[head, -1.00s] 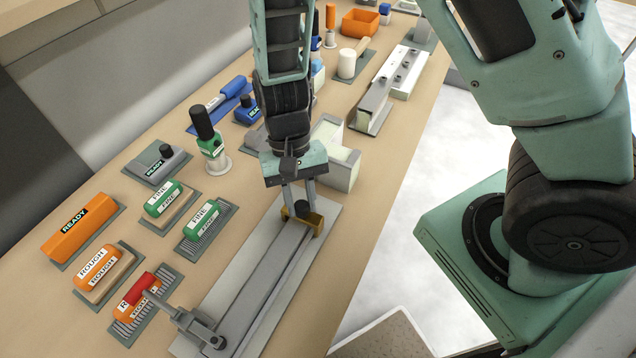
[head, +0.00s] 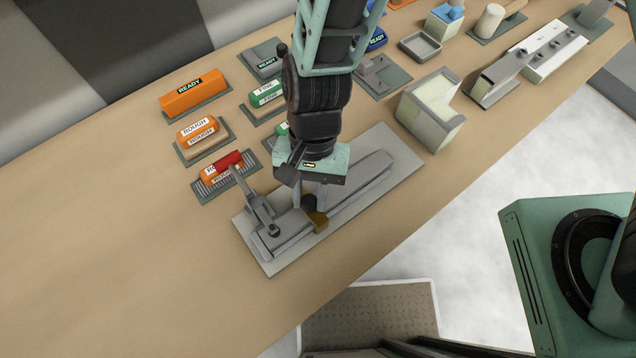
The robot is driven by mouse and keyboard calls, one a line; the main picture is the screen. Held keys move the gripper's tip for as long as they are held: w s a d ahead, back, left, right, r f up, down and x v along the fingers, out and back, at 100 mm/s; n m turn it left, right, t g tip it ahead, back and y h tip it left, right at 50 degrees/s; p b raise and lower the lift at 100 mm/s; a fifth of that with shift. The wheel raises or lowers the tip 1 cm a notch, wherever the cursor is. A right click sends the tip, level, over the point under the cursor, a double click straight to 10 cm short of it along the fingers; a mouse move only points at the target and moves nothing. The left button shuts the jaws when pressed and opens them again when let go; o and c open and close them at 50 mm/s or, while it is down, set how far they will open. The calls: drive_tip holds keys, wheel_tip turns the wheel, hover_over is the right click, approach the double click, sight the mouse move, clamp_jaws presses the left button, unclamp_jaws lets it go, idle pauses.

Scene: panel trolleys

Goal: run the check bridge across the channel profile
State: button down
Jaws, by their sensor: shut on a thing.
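The channel profile (head: 358,186) is a long grey metal piece. It lies on a light grey base plate (head: 408,172) on the bench. A clamp with a red handle (head: 229,161) stands at its left end. The check bridge (head: 317,221) is a small brass-coloured piece with a dark knob, sitting across the profile near the clamp. My gripper (head: 309,200) points down and is shut on the check bridge by its knob. My wrist hides part of the knob and the middle of the profile.
Orange blocks (head: 195,95) marked READY and ROUGH and green FINE blocks (head: 265,92) lie behind the profile. A pale angled block (head: 431,108) stands to the right. The bench front left is clear. A textured mat (head: 370,318) lies below the bench edge.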

drive_tip(key=c, duration=1.1)
unclamp_jaws()
drive_tip(key=shift+c, duration=0.2)
drive_tip(key=b+v, duration=0.1)
drive_tip(key=v, duration=1.6)
drive_tip(key=shift+r+b, duration=0.3)
drive_tip(key=shift+b, duration=0.05)
drive_tip(key=shift+d, duration=0.15)
